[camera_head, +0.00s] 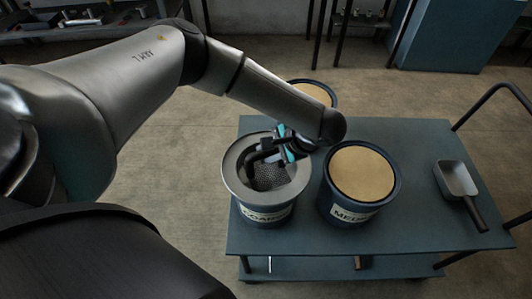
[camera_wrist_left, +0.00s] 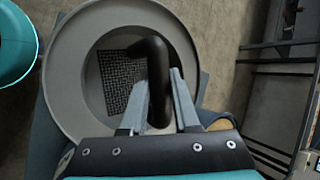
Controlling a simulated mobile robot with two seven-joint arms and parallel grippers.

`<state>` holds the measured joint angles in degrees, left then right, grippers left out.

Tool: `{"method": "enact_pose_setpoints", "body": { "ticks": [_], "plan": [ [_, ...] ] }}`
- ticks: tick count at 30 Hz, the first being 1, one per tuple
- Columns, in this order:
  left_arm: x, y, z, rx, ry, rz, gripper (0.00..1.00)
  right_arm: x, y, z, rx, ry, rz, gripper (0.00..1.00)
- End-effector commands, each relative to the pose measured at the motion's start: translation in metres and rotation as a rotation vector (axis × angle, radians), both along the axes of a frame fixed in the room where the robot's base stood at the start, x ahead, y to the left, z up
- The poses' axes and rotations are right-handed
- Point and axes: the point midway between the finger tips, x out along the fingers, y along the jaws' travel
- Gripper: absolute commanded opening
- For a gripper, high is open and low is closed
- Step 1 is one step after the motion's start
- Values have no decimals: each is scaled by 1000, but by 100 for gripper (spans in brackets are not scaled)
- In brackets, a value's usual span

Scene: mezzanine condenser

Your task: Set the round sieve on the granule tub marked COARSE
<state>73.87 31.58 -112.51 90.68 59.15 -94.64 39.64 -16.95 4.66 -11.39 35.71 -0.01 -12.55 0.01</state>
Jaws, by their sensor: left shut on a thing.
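The round sieve (camera_head: 236,177) has a wide grey rim, a dark mesh and a black bent handle. In the head view it lies over the mouth of the tub marked COARSE (camera_head: 265,214), roughly centred and about level. It hides the tub's top, and I cannot tell whether rim and tub touch. My left gripper (camera_head: 284,152) is above the sieve, shut on its handle. The left wrist view shows the fingers (camera_wrist_left: 159,88) on either side of the black handle, with the sieve's rim (camera_wrist_left: 68,75) beyond. My right gripper is not in view.
The tub marked MEDIUM (camera_head: 348,212), full of tan granules, stands close on the right. Another granule tub (camera_head: 314,92) is behind, partly hidden by my arm. A grey scoop (camera_head: 457,178) lies on the right of the blue cart top (camera_head: 420,228). The cart's front right is clear.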

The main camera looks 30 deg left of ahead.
Motion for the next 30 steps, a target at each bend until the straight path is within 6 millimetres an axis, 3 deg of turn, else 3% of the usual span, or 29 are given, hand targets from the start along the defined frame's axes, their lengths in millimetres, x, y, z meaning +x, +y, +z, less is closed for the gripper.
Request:
{"method": "enact_pose_setpoints", "body": {
  "ticks": [30],
  "plan": [
    [0, 0, -12, 0, 0, 0, 0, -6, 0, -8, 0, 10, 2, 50]
  ]
}}
